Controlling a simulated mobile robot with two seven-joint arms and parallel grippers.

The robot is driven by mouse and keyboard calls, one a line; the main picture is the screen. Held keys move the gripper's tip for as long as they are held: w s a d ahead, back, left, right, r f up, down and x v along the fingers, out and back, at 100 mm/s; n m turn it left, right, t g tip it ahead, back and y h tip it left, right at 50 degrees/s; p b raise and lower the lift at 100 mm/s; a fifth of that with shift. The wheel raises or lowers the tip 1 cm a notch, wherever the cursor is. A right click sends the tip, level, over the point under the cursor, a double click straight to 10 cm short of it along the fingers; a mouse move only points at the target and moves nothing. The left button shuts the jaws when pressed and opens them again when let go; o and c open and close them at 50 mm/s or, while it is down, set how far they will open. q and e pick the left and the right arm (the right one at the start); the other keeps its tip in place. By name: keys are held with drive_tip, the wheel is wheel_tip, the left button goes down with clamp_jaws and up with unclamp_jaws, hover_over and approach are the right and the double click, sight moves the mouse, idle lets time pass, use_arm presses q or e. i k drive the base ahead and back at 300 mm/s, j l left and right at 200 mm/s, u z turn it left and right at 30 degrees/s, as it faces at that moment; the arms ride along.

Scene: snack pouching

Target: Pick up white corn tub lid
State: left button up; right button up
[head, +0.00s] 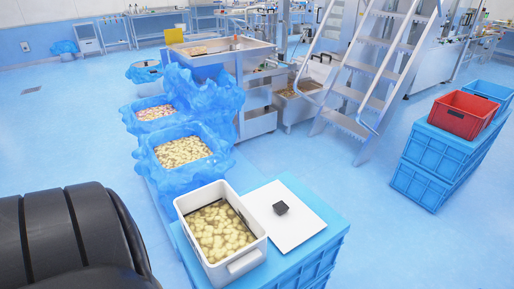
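The white corn tub lid (300,229) lies flat on top of a blue crate (337,243), to the right of the white tub (252,263). A small black block (281,208) sits near the middle of the lid; I cannot tell if it is a fixed handle. The tub is uncovered and holds pale yellow corn pieces (220,233). A dark bar shows inside the tub along its far edge. Neither gripper is in view. Only a large black arm part of mine shows at the lower left.
Blue-lined bins of snacks (182,152) stand behind the tub. A metal table (222,50) and a stair ladder (372,70) are farther back. A red crate (463,114) sits on stacked blue crates (437,150) at right. The floor right of the lid is clear.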

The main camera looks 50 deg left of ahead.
sight(289, 223)
drive_tip(key=i+j, duration=0.15)
drive_tip(key=i, duration=0.6)
drive_tip(key=i+j, duration=0.1)
drive_tip(key=i, duration=0.6)
drive_tip(key=i+l, duration=0.1)
drive_tip(key=i, duration=0.45)
drive_tip(key=i+l+z, duration=0.1)
drive_tip(key=i, duration=0.4)
drive_tip(key=u, duration=1.7)
